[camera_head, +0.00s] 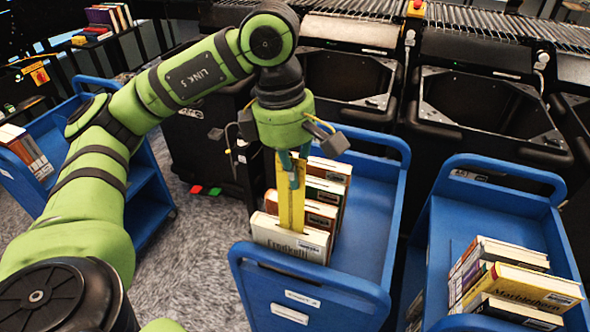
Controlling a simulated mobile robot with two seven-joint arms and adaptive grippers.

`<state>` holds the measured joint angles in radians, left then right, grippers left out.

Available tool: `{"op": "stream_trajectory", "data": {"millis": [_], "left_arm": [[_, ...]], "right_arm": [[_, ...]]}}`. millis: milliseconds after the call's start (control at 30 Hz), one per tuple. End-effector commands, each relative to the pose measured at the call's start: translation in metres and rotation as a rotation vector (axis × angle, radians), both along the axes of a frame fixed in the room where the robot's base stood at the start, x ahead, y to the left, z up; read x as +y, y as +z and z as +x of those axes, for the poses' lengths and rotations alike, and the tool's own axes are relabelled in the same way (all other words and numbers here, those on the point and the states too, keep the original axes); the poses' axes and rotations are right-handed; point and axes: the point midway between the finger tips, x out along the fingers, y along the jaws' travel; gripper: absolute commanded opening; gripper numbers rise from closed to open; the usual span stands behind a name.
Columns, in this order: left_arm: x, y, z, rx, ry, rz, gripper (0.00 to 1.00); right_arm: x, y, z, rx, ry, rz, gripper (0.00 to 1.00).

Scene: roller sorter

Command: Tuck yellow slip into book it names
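My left gripper (290,172) comes down over the middle blue cart (365,225), its fingers shut on a tall yellow slip (291,208). The slip hangs upright. Its lower end overlaps the top of the front cream book (289,240), whose dark title is hard to read. I cannot tell whether it is between pages or just in front of or behind the cover. A brown-spined book (318,214), a green and white one (325,192) and a reddish one (333,170) stand in a row behind. Any writing on the slip is not legible. My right gripper is not in view.
A right blue cart (475,190) holds several books, with a yellow one (525,287) lettered on its spine. A left blue cart (152,195) holds a few books. Black bins (350,78) and rollers line the back. The middle cart's right side is bare.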

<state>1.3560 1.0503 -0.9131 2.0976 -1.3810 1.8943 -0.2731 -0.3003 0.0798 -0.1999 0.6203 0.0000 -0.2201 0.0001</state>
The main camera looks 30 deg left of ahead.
Motion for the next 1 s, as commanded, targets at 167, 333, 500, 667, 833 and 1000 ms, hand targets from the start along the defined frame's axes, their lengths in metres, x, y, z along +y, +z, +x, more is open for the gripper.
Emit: {"op": "stream_trajectory", "data": {"millis": [167, 333, 500, 667, 833, 1000], "left_arm": [[0.0, -0.003, 0.0, 0.0, 0.0, 0.0, 0.0], [0.0, -0.003, 0.0, 0.0, 0.0, 0.0, 0.0], [0.0, -0.003, 0.0, 0.0, 0.0, 0.0, 0.0], [0.0, -0.006, 0.0, 0.0, 0.0, 0.0, 0.0], [0.0, -0.012, 0.0, 0.001, 0.0, 0.0, 0.0], [0.0, -0.018, 0.0, 0.001, 0.0, 0.0, 0.0]], "right_arm": [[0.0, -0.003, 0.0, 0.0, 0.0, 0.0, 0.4], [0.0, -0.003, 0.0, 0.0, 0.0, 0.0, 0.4], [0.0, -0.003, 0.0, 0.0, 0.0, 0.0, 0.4], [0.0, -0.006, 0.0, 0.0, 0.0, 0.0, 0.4], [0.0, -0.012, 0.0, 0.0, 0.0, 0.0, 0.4], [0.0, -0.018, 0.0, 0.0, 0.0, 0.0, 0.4]]}}
